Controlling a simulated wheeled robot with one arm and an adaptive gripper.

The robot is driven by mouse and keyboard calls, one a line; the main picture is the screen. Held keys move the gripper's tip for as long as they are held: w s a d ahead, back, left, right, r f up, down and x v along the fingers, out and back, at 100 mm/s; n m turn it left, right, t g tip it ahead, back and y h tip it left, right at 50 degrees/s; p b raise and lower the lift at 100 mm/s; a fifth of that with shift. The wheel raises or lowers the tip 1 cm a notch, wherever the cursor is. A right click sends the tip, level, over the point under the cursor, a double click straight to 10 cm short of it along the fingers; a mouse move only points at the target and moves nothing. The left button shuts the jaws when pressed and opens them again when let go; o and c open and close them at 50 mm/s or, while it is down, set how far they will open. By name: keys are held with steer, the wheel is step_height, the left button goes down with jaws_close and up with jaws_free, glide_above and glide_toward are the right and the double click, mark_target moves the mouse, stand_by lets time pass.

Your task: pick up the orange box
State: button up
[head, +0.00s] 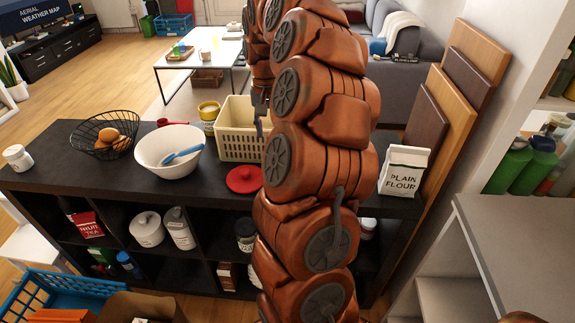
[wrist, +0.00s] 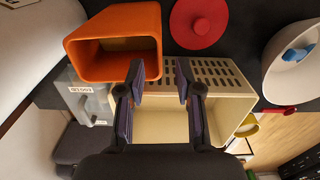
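The orange box (wrist: 95,67) shows in the wrist view at upper left, open-topped and hollow, on the dark shelf top beside the cream basket. In the head view my arm hides it. My gripper (wrist: 160,78) is open with nothing between its fingers. In the wrist view the fingers are over the cream basket (wrist: 230,78), with the left finger close to the box's lower right corner; I cannot tell whether they touch. In the head view only a dark part of my gripper (head: 259,106) shows, at the basket's right end.
A red lid (head: 244,179), a white bowl (head: 168,149) with a blue utensil, a wire egg basket (head: 104,135) and a yellow tin (head: 208,113) stand left of my arm. A plain flour bag (head: 404,170) and upright boards (head: 452,95) are at right. Shelf cubes below hold several goods.

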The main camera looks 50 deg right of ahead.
step_height(320, 180, down, 6)
steer(key=p, duration=0.1)
steer(key=shift+s+a, duration=0.15)
steer(key=shift+a, duration=0.05)
stand_by(0.3)
steer(key=shift+f, duration=0.1)
steer(key=shift+c, duration=0.3)
jaws_close()
